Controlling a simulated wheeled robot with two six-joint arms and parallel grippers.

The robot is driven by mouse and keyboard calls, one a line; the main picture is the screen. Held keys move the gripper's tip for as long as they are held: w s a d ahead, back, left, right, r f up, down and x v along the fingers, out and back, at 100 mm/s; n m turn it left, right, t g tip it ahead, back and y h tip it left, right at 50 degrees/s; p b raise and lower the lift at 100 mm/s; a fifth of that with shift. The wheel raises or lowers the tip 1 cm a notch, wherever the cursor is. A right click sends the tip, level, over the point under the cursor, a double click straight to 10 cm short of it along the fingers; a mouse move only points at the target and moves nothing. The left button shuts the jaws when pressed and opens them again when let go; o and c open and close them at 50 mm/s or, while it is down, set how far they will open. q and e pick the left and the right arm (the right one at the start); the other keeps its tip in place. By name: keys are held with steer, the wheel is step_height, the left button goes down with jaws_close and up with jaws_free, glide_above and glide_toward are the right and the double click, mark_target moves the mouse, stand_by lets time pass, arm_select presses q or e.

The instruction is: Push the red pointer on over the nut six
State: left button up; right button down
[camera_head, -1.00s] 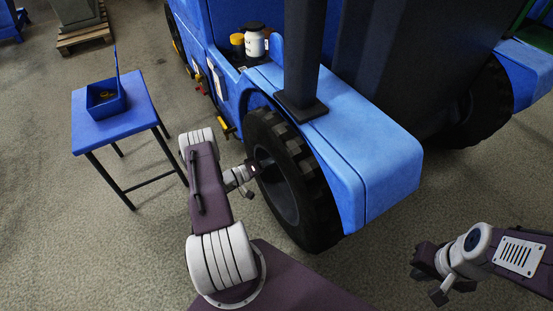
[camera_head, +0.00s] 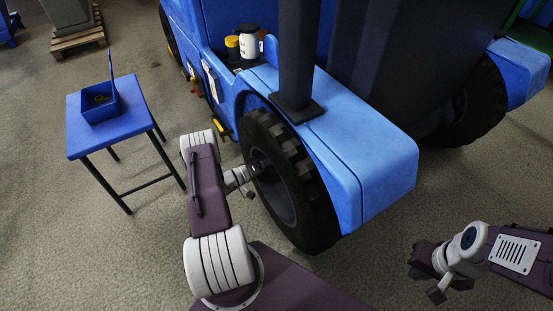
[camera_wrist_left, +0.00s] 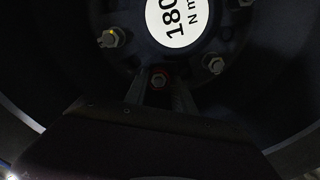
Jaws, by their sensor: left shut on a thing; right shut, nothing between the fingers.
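The red pointer (camera_wrist_left: 161,73) shows as a small dark red patch in the left wrist view, between my left gripper's fingertips (camera_wrist_left: 160,98). A wheel nut (camera_wrist_left: 158,80) is at the same spot, with red around it. I cannot tell how far the pointer sits over the nut, and no nut number is readable. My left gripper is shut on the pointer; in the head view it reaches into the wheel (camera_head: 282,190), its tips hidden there. My right gripper (camera_head: 426,284) is shut and empty at the lower right, away from the wheel.
A white label (camera_wrist_left: 182,20) reads "180 N m". The tyre and blue fender (camera_head: 365,150) surround the work spot. A blue table (camera_head: 115,128) with a blue box (camera_head: 100,105) stands left.

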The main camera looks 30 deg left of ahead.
arm_select(q)
steer(key=o, duration=1.1)
steer(key=shift+c, duration=0.2)
steer(key=p+v, duration=0.1)
steer(key=v, duration=0.8)
